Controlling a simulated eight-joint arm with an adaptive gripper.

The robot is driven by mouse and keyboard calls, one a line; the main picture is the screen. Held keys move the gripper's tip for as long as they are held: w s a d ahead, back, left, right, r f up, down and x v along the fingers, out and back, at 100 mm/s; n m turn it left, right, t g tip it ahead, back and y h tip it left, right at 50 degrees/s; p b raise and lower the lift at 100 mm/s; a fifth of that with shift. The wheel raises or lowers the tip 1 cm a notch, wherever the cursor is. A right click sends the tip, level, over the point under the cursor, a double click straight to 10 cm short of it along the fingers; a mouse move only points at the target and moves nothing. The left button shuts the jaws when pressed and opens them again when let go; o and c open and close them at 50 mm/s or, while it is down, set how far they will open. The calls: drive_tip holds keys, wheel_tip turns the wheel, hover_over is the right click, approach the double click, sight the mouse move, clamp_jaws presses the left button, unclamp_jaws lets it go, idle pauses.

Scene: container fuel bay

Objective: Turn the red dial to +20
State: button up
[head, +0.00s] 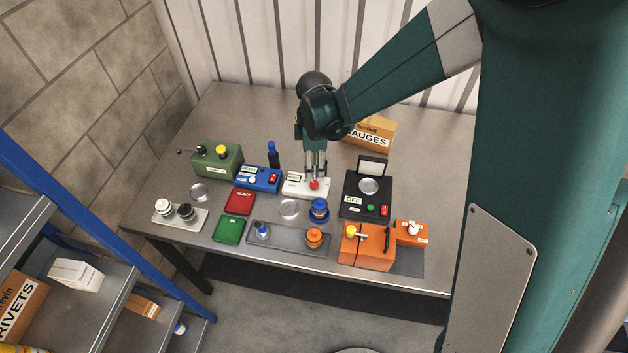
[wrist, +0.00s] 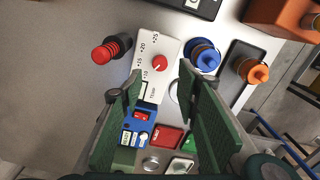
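The red dial (head: 314,185) is a small round knob on a white box (head: 294,187) near the middle of the table. In the wrist view the dial (wrist: 160,63) sits beside a printed scale with marks including +10, +15, +20 and +25. A pale line shows on the knob, but I cannot read its setting surely. My gripper (head: 315,172) points down just above the dial. In the wrist view my gripper (wrist: 162,82) has its two green fingers apart, with the dial beyond the gap between them. The gripper is open and empty; contact with the dial is not visible.
A blue box (head: 258,179) is close on the left, a black OFF box (head: 366,196) on the right. A blue knob (head: 319,209) stands in front. A red-capped black plunger (wrist: 110,49) is beside the white box. A cardboard box (head: 373,133) stands behind.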

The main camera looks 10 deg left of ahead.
sight(314, 183)
drive_tip(key=shift+f+p, duration=0.3)
drive_tip(key=shift+f, duration=3.5)
drive_tip(key=c, duration=0.9)
